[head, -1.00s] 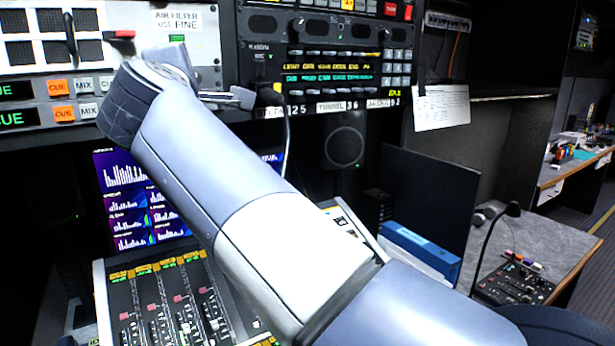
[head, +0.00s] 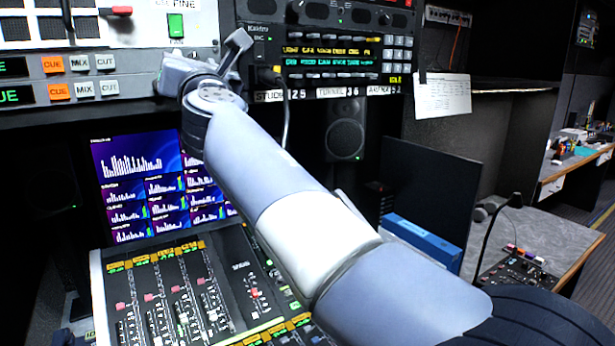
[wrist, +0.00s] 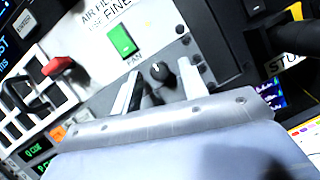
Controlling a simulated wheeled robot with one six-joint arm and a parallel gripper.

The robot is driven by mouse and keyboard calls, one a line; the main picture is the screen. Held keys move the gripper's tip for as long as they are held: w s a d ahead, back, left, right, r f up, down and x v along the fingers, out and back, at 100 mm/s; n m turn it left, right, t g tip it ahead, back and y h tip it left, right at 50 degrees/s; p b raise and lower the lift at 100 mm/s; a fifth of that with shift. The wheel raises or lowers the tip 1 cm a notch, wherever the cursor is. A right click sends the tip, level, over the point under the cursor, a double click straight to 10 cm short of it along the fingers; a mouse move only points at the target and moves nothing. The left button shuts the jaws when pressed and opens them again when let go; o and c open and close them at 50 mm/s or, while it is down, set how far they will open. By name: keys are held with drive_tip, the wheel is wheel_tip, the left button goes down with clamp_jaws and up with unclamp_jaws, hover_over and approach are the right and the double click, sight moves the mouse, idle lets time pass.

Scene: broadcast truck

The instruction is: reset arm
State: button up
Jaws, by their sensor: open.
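My gripper (head: 232,50) is in front of the rack panels in the head view, at the end of my raised arm. One grey finger points up and right; the other is hard to make out there. In the wrist view my gripper (wrist: 160,86) shows two fingers spread apart with nothing held. A black knob (wrist: 162,73) on the panel shows between them, beyond the tips. The green fan switch (head: 176,25) is on the white panel, up and left of the gripper. It also shows in the wrist view (wrist: 122,40), lit green.
A red-handled switch (wrist: 57,64) is left on the same panel. Below my arm are a monitor (head: 135,165) and a fader console (head: 165,290). A blue box (head: 422,240) and dark upright panel (head: 432,185) stand right of the arm. A side desk (head: 540,235) lies farther right.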

drive_tip(key=n+g+y, duration=0.1)
drive_tip(key=n+y, duration=0.1)
drive_tip(key=n, duration=0.3)
drive_tip(key=n+g+y, duration=0.2)
drive_tip(key=n, duration=0.4)
drive_tip(key=n+g+y, duration=0.2)
drive_tip(key=n, duration=0.3)
drive_tip(key=shift+w+d+n+b, duration=0.25)
drive_tip(key=shift+d+n+b, duration=0.05)
drive_tip(key=shift+d, duration=0.1)
